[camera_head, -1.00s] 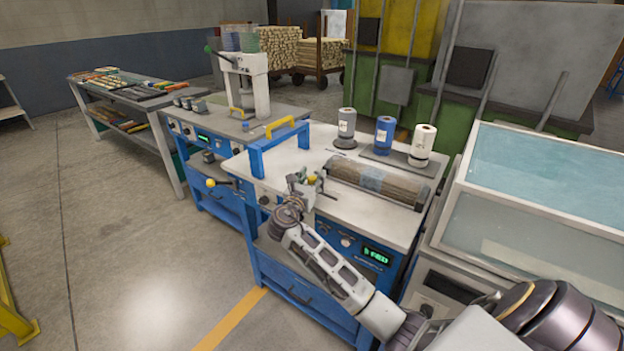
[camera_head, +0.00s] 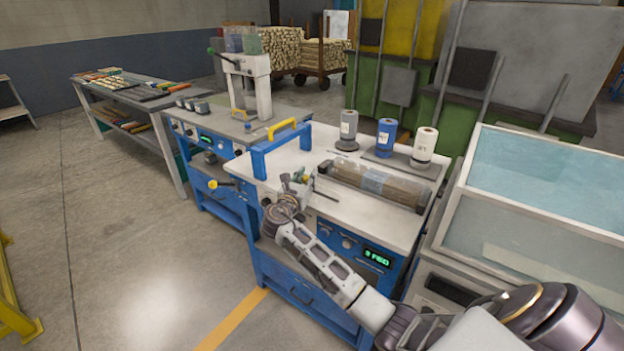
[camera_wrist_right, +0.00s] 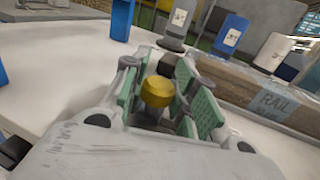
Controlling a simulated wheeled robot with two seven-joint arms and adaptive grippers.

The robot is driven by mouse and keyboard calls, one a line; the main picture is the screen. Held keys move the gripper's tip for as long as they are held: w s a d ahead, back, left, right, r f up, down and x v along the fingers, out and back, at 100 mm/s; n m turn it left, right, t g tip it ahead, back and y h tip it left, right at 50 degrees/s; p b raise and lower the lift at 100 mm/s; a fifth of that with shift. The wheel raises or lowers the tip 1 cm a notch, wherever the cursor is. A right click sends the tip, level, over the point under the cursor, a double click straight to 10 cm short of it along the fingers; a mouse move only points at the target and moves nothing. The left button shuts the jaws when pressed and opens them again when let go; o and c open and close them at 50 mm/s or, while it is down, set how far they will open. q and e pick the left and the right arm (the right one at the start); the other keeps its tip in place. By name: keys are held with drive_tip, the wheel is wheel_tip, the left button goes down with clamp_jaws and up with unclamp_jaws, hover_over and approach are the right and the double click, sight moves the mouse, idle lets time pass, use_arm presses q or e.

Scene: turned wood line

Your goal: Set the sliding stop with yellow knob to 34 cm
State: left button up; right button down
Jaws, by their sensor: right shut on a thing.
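The yellow knob (camera_wrist_right: 157,92) of the sliding stop sits between the green-padded fingers of my right gripper (camera_wrist_right: 165,95) in the right wrist view. The fingers are shut on it. A dark part shows just behind the knob. In the head view my right gripper (camera_head: 298,181) is low over the front of the white worktop (camera_head: 270,179), beside a thin dark rail (camera_head: 328,196). The stop's body is mostly hidden by the gripper, and I cannot read any scale. My left gripper is not in view.
A wrapped wood bundle (camera_head: 375,187) lies on the worktop behind the gripper. A blue frame with a yellow handle (camera_head: 283,135) stands to the left. Spools (camera_head: 386,138) stand at the back. A glass-topped case (camera_head: 540,200) is at right.

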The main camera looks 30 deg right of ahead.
drive_tip(key=shift+w+a, duration=0.25)
drive_tip(key=shift+w, duration=0.35)
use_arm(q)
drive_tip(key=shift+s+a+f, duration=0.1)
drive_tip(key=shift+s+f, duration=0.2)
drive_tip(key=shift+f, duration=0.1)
use_arm(e)
drive_tip(key=shift+r, duration=0.1)
drive_tip(key=c, duration=1.5)
unclamp_jaws()
drive_tip(key=o, duration=0.4)
drive_tip(key=shift+w+a, duration=0.1)
drive_tip(key=shift+w, duration=0.1)
drive_tip(key=shift+s, duration=0.1)
drive_tip(key=shift+a, duration=0.1)
drive_tip(key=v, duration=1.1)
drive_tip(key=shift+s+a, duration=0.25)
drive_tip(key=shift+a, duration=0.05)
